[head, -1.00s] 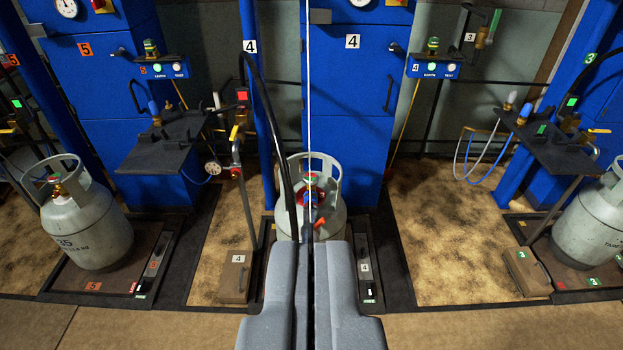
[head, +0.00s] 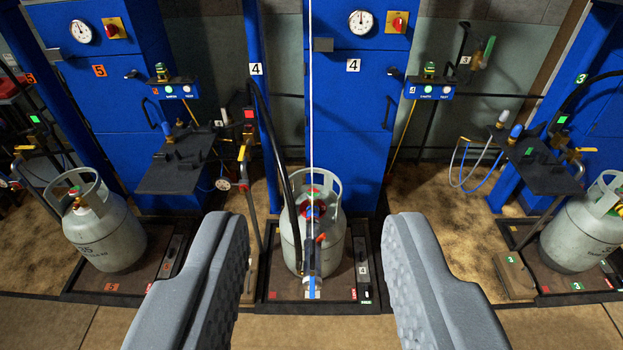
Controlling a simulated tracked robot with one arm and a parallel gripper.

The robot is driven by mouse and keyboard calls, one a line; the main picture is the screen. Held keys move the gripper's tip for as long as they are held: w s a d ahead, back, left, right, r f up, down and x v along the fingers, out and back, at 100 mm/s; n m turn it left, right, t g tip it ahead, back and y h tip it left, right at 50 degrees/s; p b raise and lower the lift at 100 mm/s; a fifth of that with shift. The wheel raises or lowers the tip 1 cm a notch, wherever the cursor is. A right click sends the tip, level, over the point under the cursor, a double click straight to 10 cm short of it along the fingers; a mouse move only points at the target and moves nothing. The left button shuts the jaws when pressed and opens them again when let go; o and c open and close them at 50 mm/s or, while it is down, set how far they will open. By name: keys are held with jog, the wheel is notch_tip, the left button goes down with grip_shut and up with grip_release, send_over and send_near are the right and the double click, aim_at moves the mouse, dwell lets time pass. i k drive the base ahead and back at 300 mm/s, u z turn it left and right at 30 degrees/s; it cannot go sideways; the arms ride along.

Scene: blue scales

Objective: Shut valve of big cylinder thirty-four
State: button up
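A grey gas cylinder (head: 334,240) with a collar handle stands upright on the scale marked 4 in the middle of the head view. No number is readable on it. Its valve (head: 313,191), with red and green parts, sits inside the collar. A filling fitting (head: 312,225) with a black body, red lever and blue-white end hangs in front of the cylinder and partly hides the valve. My gripper (head: 314,225) is open and empty, its two grey fingers wide apart. They are nearer to me than the cylinder, one on each side of it in the picture.
Another cylinder (head: 107,232) reading 35 stands on scale 5 at left. A third (head: 575,240) stands on scale 3 at right. A black hose (head: 273,130) and a thin white line drop to the fitting. Black shelves (head: 175,165) and (head: 545,168) jut out at both sides.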

aim_at(317, 193)
jog(key=i, duration=2.15)
jog(key=u, duration=0.4)
